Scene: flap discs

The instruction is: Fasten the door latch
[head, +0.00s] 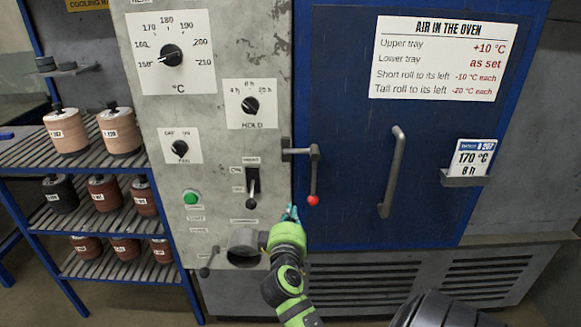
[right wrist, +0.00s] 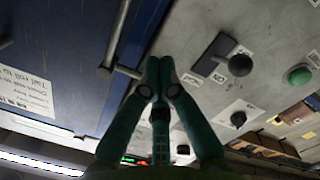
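The door latch (head: 314,172) is a grey metal lever at the left edge of the blue oven door (head: 350,190). It hangs straight down from its pivot and ends in a red knob (head: 313,200). A short bar runs from the pivot left across the door edge to the panel. My right gripper (head: 291,212) is just left of and slightly below the knob, apart from it. In the right wrist view its fingertips (right wrist: 157,64) meet with nothing seen between them. The latch (right wrist: 112,62) appears beside them there; its knob is not visible. My left gripper is out of view.
The control panel (head: 215,195) left of the door carries dials, a switch lever (head: 251,188), a green button (head: 191,198) and a protruding round pipe (head: 245,243). A fixed door handle (head: 392,172) stands right of the latch. A shelf rack (head: 75,155) with rolls is at left.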

